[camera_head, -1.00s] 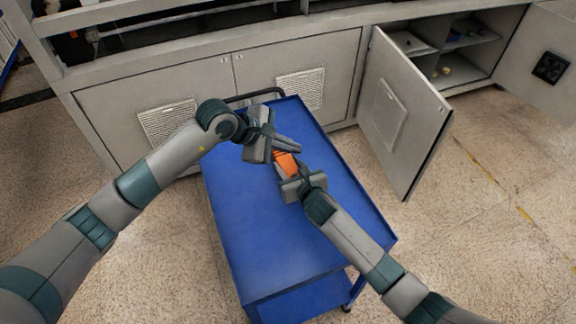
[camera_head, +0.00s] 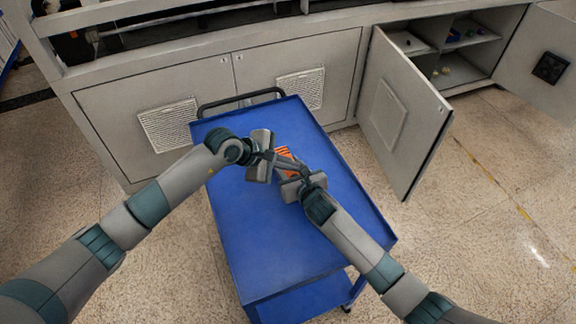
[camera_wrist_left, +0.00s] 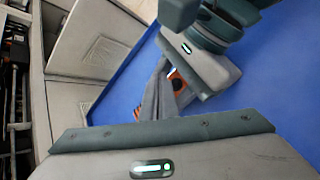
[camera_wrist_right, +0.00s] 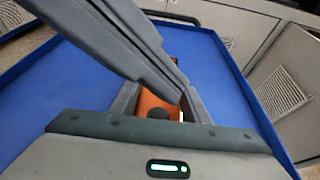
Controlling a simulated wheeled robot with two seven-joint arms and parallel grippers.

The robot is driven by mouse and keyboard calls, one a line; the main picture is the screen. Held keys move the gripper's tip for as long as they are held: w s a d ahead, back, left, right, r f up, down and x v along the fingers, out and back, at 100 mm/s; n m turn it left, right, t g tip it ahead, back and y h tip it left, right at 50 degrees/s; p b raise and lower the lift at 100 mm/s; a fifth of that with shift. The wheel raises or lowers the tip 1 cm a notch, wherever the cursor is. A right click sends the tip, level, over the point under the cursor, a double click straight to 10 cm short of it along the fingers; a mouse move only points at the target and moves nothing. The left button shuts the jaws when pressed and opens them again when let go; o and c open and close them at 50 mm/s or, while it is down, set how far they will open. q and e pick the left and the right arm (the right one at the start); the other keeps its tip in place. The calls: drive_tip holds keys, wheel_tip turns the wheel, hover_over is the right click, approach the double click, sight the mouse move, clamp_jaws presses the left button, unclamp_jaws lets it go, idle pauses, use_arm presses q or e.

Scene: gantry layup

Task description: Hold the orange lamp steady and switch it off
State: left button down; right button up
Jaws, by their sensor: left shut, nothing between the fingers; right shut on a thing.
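The orange lamp (camera_head: 284,153) is held over the blue cart, partly hidden by fingers in the head view. My right gripper (camera_head: 290,168) is shut on it; in the right wrist view the lamp's orange body (camera_wrist_right: 152,103), with a dark round knob, sits between the fingers. My left gripper (camera_head: 301,166) is shut and empty. Its fingers cross in front of the lamp in the head view and reach close over it in the right wrist view (camera_wrist_right: 172,84). I cannot tell whether they touch it. In the left wrist view, only a little of the lamp (camera_wrist_left: 177,76) shows behind the fingers. Whether it is lit is unclear.
The blue cart (camera_head: 255,240) has a clear top and a dark handle (camera_head: 240,99) at its far end. Grey cabinets stand behind it. An open cabinet door (camera_head: 405,115) juts out close to the cart's right side.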

use_arm(q)
drive_tip(key=shift+f, duration=0.65)
drive_tip(key=shift+f, duration=0.2)
idle(1.6)
drive_tip(key=shift+f, duration=0.4)
idle(0.5)
drive_tip(key=shift+r, duration=0.6)
drive_tip(key=shift+r, duration=0.1)
drive_tip(key=shift+r, duration=2.95)
